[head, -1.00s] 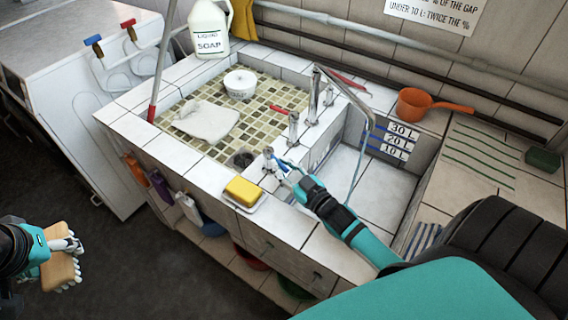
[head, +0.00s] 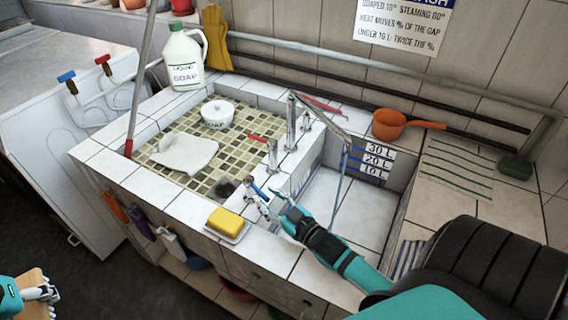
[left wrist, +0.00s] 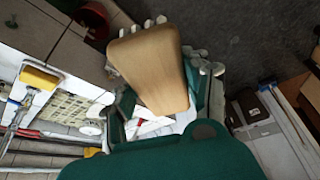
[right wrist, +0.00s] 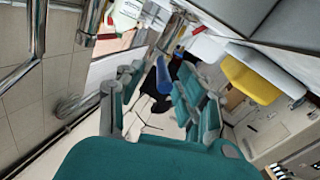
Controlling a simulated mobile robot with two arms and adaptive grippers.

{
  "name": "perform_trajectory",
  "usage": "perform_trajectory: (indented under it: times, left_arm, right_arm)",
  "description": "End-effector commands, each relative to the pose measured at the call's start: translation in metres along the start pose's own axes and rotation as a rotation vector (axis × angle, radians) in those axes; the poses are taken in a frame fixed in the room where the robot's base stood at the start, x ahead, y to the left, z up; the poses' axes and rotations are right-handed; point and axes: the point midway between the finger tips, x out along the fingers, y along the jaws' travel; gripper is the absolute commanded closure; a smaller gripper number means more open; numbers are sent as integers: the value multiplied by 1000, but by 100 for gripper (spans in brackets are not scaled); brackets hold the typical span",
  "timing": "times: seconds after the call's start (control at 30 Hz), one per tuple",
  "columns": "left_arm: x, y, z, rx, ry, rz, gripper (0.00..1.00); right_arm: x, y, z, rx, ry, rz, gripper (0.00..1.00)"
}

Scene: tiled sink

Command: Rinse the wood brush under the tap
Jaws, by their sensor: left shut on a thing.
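The wood brush, a tan wooden block with pale bristles, is held in my left gripper (head: 45,292) at the lower left of the head view. It fills the middle of the left wrist view (left wrist: 150,70), clear of the sink. The tap (head: 318,115) has a long spout over the right basin (head: 355,215); a thin pale-blue streak below its end looks like running water. A blue lever (head: 258,190) sits on the front divider. My right gripper (head: 278,202) is open just right of the lever, apparently apart from it. Its fingers are spread in the right wrist view (right wrist: 160,125).
A yellow sponge (head: 225,221) sits on a dish at the front rim. The left basin holds a white cloth (head: 185,152) and tub (head: 218,114). A soap bottle (head: 187,62) stands behind.

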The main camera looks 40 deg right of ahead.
Motion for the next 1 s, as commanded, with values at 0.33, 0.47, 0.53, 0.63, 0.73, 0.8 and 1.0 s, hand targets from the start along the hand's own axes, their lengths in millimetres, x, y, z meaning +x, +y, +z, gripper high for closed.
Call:
perform_trajectory:
  times: [0.33,0.47,0.53,0.63,0.73,0.8,1.0]
  left_arm:
    - [0,0,0,0,1,0,78]
    - [0,0,0,0,1,0,78]
    - [0,0,0,0,1,0,78]
    - [0,0,0,0,1,0,78]
    - [0,0,0,0,1,0,78]
    - [0,0,0,0,1,0,78]
    - [-2,0,-1,0,1,0,78]
  right_arm:
    - [-75,-1,0,0,-3,-1,64]
    - [-92,-2,0,0,-1,-2,64]
    - [-98,-2,0,-1,-1,-1,64]
    - [-102,-1,-1,-1,1,-1,64]
    - [-102,-1,-1,-1,2,-1,64]
    - [-102,-1,-1,-1,2,-1,64]
    - [-102,-1,-3,-1,1,-1,64]
